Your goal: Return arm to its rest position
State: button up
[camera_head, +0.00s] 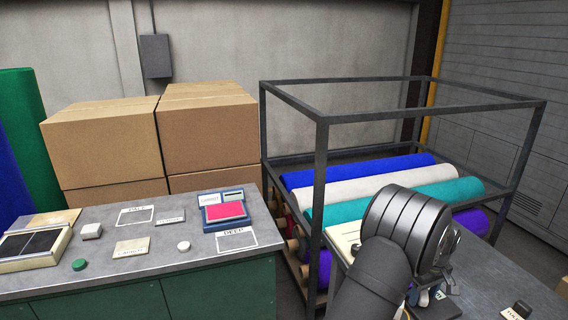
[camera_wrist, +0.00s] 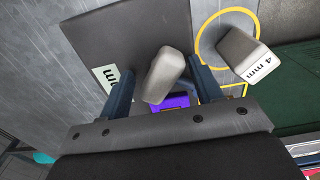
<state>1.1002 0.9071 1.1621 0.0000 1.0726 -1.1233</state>
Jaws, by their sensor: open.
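My arm reaches over the right-hand table in the head view, and its dark wrist hides most of my gripper there. In the wrist view my gripper (camera_wrist: 163,92) is open, with its two dark blue fingers apart. A pale grey block (camera_wrist: 165,72) shows in the gap between the fingers; I cannot tell how far it is from them. A purple piece (camera_wrist: 171,102) shows just below that block, partly hidden by the gripper body. A second pale block marked "4 mm" (camera_wrist: 243,54) lies to the right, within a yellow ring outline.
A dark metal rack (camera_head: 320,150) with several felt rolls (camera_head: 375,185) stands close behind my arm. At left, a grey-topped bench (camera_head: 150,265) carries cards, a red-topped device (camera_head: 225,210) and small blocks. Cardboard boxes (camera_head: 100,140) stand behind it.

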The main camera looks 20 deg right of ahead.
jog(key=shift+f, duration=0.45)
jog(key=shift+m, duration=0.9)
